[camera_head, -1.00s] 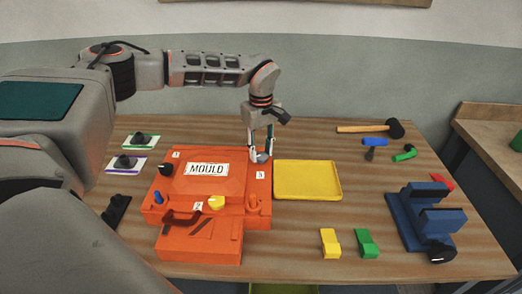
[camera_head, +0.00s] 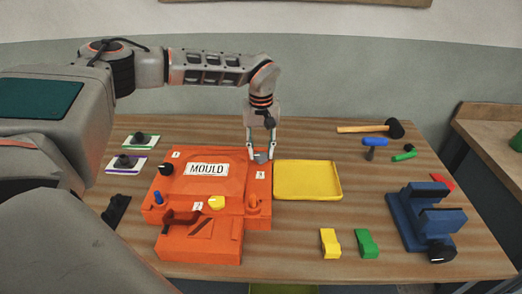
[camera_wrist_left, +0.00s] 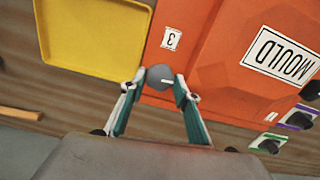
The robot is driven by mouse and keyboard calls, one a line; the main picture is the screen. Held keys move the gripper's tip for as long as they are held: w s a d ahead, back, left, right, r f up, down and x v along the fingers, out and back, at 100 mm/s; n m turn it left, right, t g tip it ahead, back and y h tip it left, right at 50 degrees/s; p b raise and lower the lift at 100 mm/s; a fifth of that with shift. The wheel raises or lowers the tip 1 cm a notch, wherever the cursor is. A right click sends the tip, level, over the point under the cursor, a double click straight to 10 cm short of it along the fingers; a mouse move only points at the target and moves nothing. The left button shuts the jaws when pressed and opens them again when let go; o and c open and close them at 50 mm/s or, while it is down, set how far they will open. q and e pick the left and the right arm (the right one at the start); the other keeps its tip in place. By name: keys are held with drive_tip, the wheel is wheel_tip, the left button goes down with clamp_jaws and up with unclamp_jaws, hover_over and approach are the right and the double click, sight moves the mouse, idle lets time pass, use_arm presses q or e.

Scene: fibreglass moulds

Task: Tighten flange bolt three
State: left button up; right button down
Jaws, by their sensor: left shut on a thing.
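The orange mould (camera_head: 215,180) lies on the table, with a white MOULD label and number tags. Flange bolt three, a grey knob (camera_head: 262,158), sits at its back right corner behind the "3" tag (camera_head: 261,175). My left gripper (camera_head: 261,153) comes down from above and is shut on this knob. In the left wrist view the grey knob (camera_wrist_left: 158,77) with a pale mark lies between the fingertips, beside the yellow tray. A black knob (camera_head: 166,169) is near tag 1 and a yellow knob (camera_head: 216,202) near tag 2. My right gripper is not in view.
An empty yellow tray (camera_head: 307,194) lies right beside the mould. A blue vise (camera_head: 425,215) stands at the right. A hammer (camera_head: 394,129) lies at the back right. Yellow (camera_head: 330,242) and green (camera_head: 367,243) blocks lie in front. Table between tray and vise is clear.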

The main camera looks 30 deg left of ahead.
sight(261, 154)
use_arm(q)
drive_tip(key=shift+r, duration=0.1)
drive_tip(key=o, duration=1.1)
drive_tip(key=shift+r, duration=4)
